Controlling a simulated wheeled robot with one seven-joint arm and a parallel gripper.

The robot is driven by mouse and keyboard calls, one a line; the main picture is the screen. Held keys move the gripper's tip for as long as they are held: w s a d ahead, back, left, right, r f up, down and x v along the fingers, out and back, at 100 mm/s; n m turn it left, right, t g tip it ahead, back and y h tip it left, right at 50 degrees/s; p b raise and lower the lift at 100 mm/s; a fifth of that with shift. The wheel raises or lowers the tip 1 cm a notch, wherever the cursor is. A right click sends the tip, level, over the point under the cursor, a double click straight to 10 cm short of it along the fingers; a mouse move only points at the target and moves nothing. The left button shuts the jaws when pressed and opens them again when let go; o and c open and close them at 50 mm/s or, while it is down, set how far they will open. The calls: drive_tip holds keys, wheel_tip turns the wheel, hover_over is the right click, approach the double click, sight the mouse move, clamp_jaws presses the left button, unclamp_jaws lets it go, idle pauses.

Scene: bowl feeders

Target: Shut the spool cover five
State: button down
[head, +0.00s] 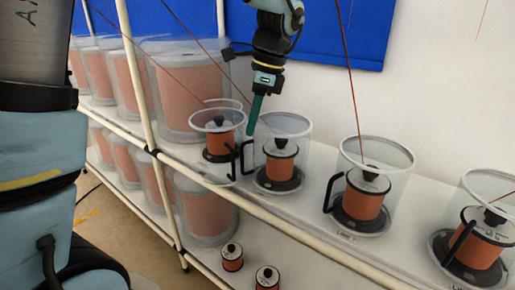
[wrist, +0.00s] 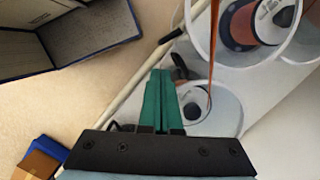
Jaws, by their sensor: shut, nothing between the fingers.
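A row of clear round spool covers with black handles stands on the white shelf, each around a copper spool. The leftmost cover (head: 218,121) shows two offset curved rims, as if its halves are apart. Beside it are a second cover (head: 285,124), a third (head: 377,153) and a fourth cut by the right edge (head: 490,184). I cannot read which one is number five. My gripper (head: 252,127) points down with green fingers shut and empty, near the handles between the first two covers; contact is unclear. The fingers (wrist: 160,76) also show in the wrist view.
Pale rails (head: 290,235) run along the shelf front, with an upright post (head: 137,75) at left. Large clear drums (head: 190,90) stand behind. Small spools (head: 232,257) sit on the lower shelf. Thin copper wires (head: 348,80) hang from above.

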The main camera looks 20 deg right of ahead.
sight(224, 147)
drive_tip(key=p+x, duration=0.1)
drive_tip(key=x, duration=0.9)
